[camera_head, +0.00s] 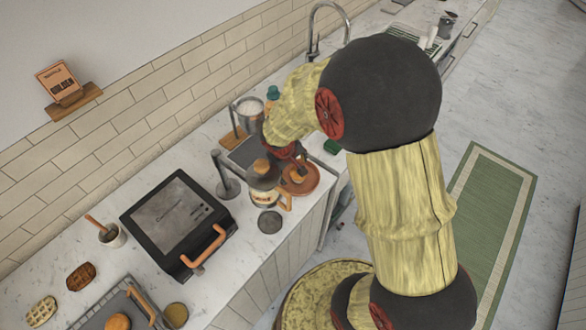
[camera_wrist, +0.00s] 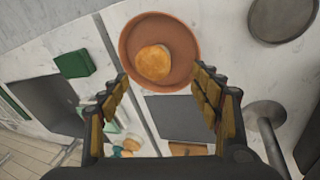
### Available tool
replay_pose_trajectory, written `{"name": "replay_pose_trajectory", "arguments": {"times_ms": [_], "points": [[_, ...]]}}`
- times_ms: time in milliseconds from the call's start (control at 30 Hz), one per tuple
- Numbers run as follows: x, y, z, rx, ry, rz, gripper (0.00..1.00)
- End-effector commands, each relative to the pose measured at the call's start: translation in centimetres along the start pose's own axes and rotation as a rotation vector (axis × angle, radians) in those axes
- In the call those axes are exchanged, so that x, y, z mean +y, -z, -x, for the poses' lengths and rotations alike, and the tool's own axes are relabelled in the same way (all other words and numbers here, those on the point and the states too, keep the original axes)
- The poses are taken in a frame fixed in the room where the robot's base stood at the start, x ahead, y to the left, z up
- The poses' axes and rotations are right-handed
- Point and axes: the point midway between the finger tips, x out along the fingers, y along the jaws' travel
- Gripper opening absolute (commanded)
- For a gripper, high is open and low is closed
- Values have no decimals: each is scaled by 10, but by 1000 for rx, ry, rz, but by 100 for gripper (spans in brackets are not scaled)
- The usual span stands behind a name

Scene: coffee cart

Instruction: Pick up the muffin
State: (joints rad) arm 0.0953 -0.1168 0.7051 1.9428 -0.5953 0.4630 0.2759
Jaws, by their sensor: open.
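A round golden-brown baked item, seemingly the muffin (camera_wrist: 155,62), lies on a terracotta plate (camera_wrist: 183,32) in the wrist view. In the head view the plate (camera_head: 312,183) and the item (camera_head: 298,175) show on the counter, just below my gripper (camera_head: 288,160). In the wrist view my gripper (camera_wrist: 160,76) is open and empty. Its two fingers are spread on either side of the near part of the plate, with the item between and beyond the fingertips. I cannot tell the height of the fingertips above the plate.
A jar (camera_head: 264,180) with a brown top stands left of the plate. A dark disc (camera_head: 270,222) lies nearby. A black appliance (camera_head: 178,225) with an orange handle stands further left. A green box (camera_wrist: 73,64) lies left of the plate in the wrist view.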

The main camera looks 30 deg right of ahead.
Motion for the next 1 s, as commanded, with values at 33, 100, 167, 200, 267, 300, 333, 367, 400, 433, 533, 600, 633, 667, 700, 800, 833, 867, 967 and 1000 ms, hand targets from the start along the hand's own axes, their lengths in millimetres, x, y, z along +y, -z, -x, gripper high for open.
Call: {"name": "replay_pose_trajectory", "arguments": {"times_ms": [33,100,167,200,267,300,333,367,400,433,533,600,633,667,700,800,833,867,967,1000], "points": [[0,-1,-6,-3,0,-1,64],[0,-1,-14,-3,0,-3,64],[0,-1,-19,-2,0,-2,64],[1,0,-22,-1,0,-1,64],[2,0,-24,0,0,-1,64],[3,0,-27,-1,0,-2,64],[3,0,-30,-2,0,-2,64],[4,-1,-34,-3,0,-3,64],[5,-1,-40,-4,1,-3,64],[6,-1,-44,-3,1,-3,64],[8,0,-60,-3,0,-2,64],[8,0,-68,-2,1,-2,64],[8,0,-70,-1,1,-3,64],[8,0,-71,0,0,-3,64],[9,1,-72,1,0,-2,64],[9,1,-72,1,0,-2,64],[9,1,-71,1,0,-2,64],[9,1,-71,1,0,-2,64],[9,1,-71,1,0,-2,59],[9,1,-71,1,0,-2,57]]}}
